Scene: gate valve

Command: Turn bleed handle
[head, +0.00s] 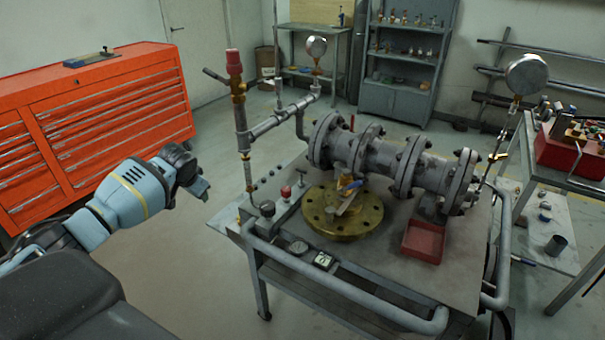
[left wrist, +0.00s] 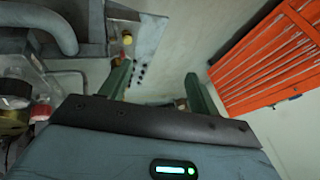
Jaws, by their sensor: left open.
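A small valve lever (head: 214,75) juts left from the brass valve (head: 238,88) under a red cap, on the upright pipe at the cart's left corner. A small T-shaped handle (head: 301,176) stands on the cart top behind a red knob (head: 286,191). I cannot tell which of these is the bleed handle. My left gripper (head: 202,188) hangs left of the cart, apart from pipe and handles. In the left wrist view its two green fingers (left wrist: 158,88) are spread with nothing between them. My right gripper is out of view.
The cart (head: 370,275) carries a large flanged pipe assembly (head: 385,160), a brass flange (head: 345,222) and a red tray (head: 425,241). A grey rail (head: 330,292) runs along its front. An orange tool chest (head: 95,120) stands at left. Open floor lies between chest and cart.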

